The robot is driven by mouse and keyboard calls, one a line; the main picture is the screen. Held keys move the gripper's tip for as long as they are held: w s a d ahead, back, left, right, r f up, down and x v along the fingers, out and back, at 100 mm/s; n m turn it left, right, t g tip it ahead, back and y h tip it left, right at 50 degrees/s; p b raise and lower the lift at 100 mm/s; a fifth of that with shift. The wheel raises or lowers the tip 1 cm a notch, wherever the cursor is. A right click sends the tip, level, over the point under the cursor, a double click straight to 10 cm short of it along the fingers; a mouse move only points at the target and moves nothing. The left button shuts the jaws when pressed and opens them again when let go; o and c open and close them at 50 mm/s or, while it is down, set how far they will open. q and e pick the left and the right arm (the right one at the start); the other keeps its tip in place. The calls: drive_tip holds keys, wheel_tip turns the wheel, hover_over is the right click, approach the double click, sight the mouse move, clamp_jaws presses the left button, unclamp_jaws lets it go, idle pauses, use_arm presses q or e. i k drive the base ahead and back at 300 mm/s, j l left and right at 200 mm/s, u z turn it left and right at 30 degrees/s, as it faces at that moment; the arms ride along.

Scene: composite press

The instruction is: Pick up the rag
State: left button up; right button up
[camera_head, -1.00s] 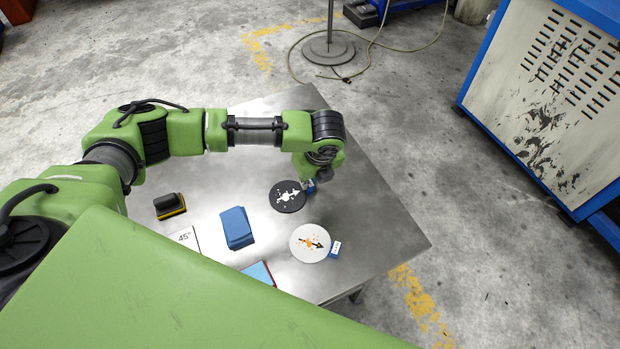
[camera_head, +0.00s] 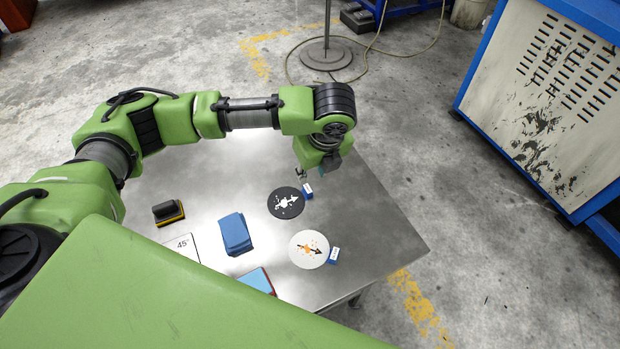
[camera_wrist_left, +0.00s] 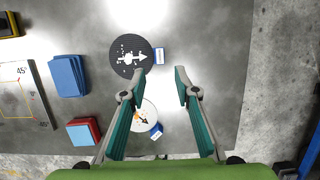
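The rag appears to be the blue folded stack (camera_head: 236,233) lying flat on the metal table; it also shows at the left of the left wrist view (camera_wrist_left: 68,76). My left gripper (camera_head: 303,175) is above the table, beyond the black disc and to the right of the rag, apart from it. In the left wrist view its two fingers (camera_wrist_left: 159,75) are spread with nothing between them. My right gripper is not in view.
A black disc (camera_head: 286,203) and a white disc (camera_head: 309,249), each with a small blue tag, lie right of the rag. A black-and-yellow block (camera_head: 168,211), a 45° plate (camera_head: 183,243) and a red-and-blue block (camera_head: 258,281) lie nearby. The table's (camera_head: 375,225) right side is clear.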

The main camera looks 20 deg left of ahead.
sight(234, 230)
drive_tip(key=k+l, duration=0.25)
drive_tip(key=k, duration=0.2)
drive_tip(key=k+l, duration=0.25)
drive_tip(key=k, duration=0.25)
drive_tip(key=k+l, duration=0.25)
drive_tip(key=k, duration=0.2)
